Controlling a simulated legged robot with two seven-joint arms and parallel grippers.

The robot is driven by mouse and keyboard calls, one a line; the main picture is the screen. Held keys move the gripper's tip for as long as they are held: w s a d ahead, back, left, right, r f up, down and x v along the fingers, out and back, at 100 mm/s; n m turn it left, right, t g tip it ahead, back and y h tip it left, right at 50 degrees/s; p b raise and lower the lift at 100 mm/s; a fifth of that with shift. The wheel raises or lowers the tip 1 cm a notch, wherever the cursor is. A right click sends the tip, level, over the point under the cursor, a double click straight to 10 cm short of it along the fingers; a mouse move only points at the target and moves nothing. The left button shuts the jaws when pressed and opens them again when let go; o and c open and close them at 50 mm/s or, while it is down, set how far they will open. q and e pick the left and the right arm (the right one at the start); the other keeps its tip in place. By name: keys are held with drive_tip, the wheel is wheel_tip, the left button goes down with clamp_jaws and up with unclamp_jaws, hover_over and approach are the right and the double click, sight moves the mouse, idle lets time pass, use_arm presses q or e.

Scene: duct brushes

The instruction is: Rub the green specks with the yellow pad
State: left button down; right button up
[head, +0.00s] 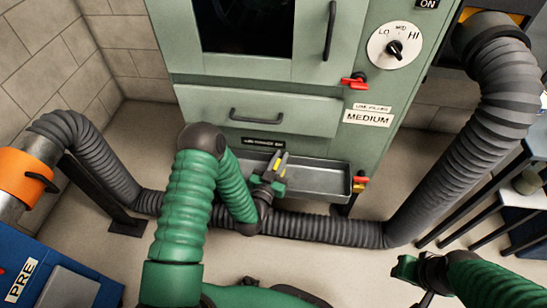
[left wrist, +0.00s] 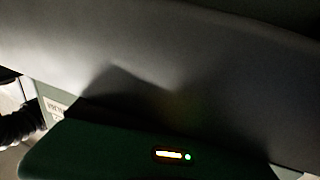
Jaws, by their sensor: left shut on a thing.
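My left gripper (head: 268,180) is over the grey metal tray at the front of the green machine. It is shut on a small yellow thing, seemingly the yellow pad (head: 283,160), whose narrow yellow part shows at the fingers. How the pad touches the tray is hidden. In the left wrist view a dark grey surface fills most of the picture, and the pad cannot be made out. I see no green specks in either view. My right gripper (head: 408,268) is at the lower right, away from the machine, and its fingers are too unclear to judge.
The tray (head: 325,183) sticks out below a closed drawer (head: 255,112). A grey ribbed hose (head: 325,229) runs along the floor in front and rises at the right. A blue box (head: 60,285) marked PRE stands lower left. A rack (head: 510,205) stands at the right.

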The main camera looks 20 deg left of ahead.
use_arm(q)
drive_tip(key=shift+w+d+f, duration=0.1)
drive_tip(key=shift+w+d, duration=0.1)
drive_tip(key=shift+d, duration=0.6)
drive_tip(key=shift+w+d, duration=0.2)
drive_tip(key=shift+d, duration=0.55)
drive_tip(key=shift+w+d, duration=0.25)
drive_tip(key=shift+d, duration=0.55)
drive_tip(key=shift+w+d, duration=0.2)
drive_tip(key=shift+d, duration=0.55)
wheel_tip(320, 180, up, 6)
drive_tip(key=p, duration=0.5)
drive_tip(key=shift+p, duration=0.4)
wheel_tip(320, 180, up, 3)
drive_tip(key=p, duration=0.2)
drive_tip(key=shift+w+p, duration=0.1)
drive_tip(key=shift+p, duration=0.3)
